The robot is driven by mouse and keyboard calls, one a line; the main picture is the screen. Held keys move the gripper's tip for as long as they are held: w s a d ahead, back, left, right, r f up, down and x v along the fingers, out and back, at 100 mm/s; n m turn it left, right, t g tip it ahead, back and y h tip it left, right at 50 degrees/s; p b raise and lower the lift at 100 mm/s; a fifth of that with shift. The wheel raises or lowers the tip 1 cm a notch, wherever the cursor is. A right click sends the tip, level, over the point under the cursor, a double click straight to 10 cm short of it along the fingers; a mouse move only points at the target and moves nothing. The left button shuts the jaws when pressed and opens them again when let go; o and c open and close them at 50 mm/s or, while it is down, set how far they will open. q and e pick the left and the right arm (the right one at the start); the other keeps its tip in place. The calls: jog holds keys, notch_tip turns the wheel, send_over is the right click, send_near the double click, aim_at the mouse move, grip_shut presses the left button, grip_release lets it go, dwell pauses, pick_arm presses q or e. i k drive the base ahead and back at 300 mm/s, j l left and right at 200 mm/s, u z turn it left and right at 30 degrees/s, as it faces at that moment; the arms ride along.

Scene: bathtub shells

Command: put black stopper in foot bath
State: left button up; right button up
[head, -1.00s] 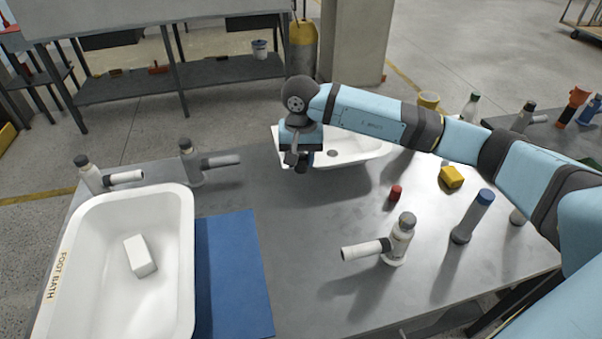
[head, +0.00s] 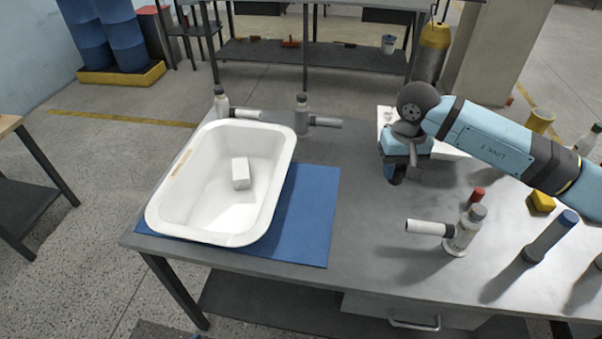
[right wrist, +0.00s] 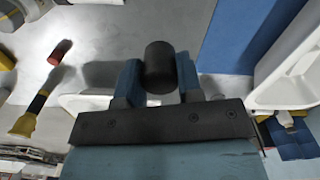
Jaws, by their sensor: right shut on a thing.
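The foot bath (head: 275,143) is a white, rounded tub at the left of the table. A white block (head: 241,173) lies inside it. My right gripper (head: 403,175) hangs over the table to the right of the tub, clear of it. In the right wrist view my right gripper (right wrist: 158,85) is shut on the black stopper (right wrist: 160,66), a dark cylinder between its blue fingers. In the head view the stopper cannot be made out. The foot bath (right wrist: 290,75) also shows at the right of the wrist view. My left gripper is not in view.
A blue mat (head: 315,215) lies under and beside the tub. A second white basin (head: 384,117) is partly hidden behind my right arm. A white-handled tap (head: 465,230), a red cylinder (head: 475,196) and a yellow block (head: 542,201) stand at right. Two more taps stand behind the tub.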

aim_at(224, 216)
jog(key=i+j, duration=0.1)
jog(key=j, duration=0.3)
jog(key=i+j+z, duration=0.1)
jog(key=j, duration=0.3)
jog(key=i+j+z, duration=0.1)
jog(key=j, duration=0.3)
jog(key=i+j, duration=0.15)
jog(key=j, duration=0.3)
